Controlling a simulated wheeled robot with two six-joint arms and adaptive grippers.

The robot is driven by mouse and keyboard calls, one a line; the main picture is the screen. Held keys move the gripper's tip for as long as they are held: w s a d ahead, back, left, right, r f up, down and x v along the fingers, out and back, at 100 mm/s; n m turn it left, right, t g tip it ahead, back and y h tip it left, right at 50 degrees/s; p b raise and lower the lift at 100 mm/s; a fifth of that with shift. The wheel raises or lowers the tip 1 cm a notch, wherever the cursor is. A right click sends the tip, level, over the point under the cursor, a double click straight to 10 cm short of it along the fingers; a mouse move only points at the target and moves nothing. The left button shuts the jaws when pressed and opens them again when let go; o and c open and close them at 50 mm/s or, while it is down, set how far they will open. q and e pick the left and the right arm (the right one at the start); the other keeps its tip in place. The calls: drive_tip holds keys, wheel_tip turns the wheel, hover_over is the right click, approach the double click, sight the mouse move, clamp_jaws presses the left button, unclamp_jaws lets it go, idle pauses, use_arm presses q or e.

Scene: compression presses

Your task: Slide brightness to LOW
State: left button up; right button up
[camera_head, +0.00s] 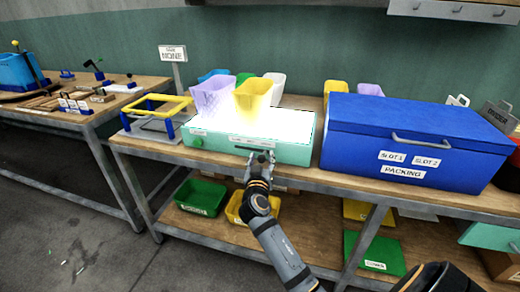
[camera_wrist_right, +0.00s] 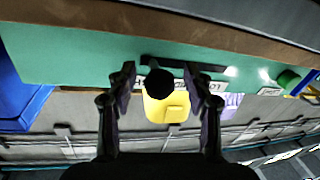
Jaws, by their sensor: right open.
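A teal light box (camera_head: 220,148) with a glowing white top stands on the bench. Its front panel also fills the upper part of the right wrist view (camera_wrist_right: 80,55). A dark slider slot (camera_wrist_right: 185,63) with white labels runs along that panel. A round black slider knob (camera_wrist_right: 160,84) shows there, partly covering the labels. My right gripper (camera_head: 262,157) is at the front of the box. In the right wrist view its open fingers (camera_wrist_right: 160,76) stand either side of the knob; I cannot tell whether they touch it. My left gripper is not in view.
A purple bin (camera_head: 212,98) and a yellow bin (camera_head: 252,100) stand on the lit top. A blue packing box (camera_head: 350,145) stands close to the right. A green knob (camera_head: 197,141) is on the panel's left end. Bins sit on the lower shelf.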

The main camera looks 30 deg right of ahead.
drive_tip(key=shift+w+d, duration=0.1)
drive_tip(key=shift+w, duration=0.05)
drive_tip(key=shift+r, duration=0.1)
drive_tip(key=shift+c, duration=0.4)
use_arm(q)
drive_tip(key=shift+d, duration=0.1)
use_arm(e)
clamp_jaws()
